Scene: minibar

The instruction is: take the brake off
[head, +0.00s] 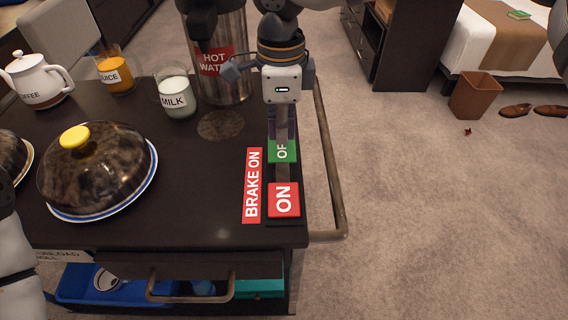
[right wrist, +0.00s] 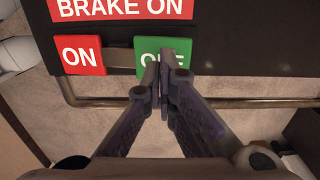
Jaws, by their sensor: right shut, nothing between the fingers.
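On the cart's right edge, a red BRAKE ON sign (head: 252,186) lies beside a red ON plate (head: 284,200) and a green OFF plate (head: 290,152). A narrow brownish strip (head: 282,173) runs between the two plates. The right wrist view also shows the sign (right wrist: 125,8), the ON plate (right wrist: 79,55) and the OFF plate (right wrist: 182,47). My right gripper (head: 282,138) points down, shut and empty, at the OFF plate; its fingertips (right wrist: 164,62) hide part of the lettering. I cannot tell whether they touch the plate. My left gripper is out of view.
The dark cart top (head: 200,215) holds a hot water urn (head: 222,75), a milk glass (head: 177,98), a juice glass (head: 116,74), a coffee pot (head: 35,80) and a domed dish (head: 98,168). A metal rail (head: 331,165) runs along the right side.

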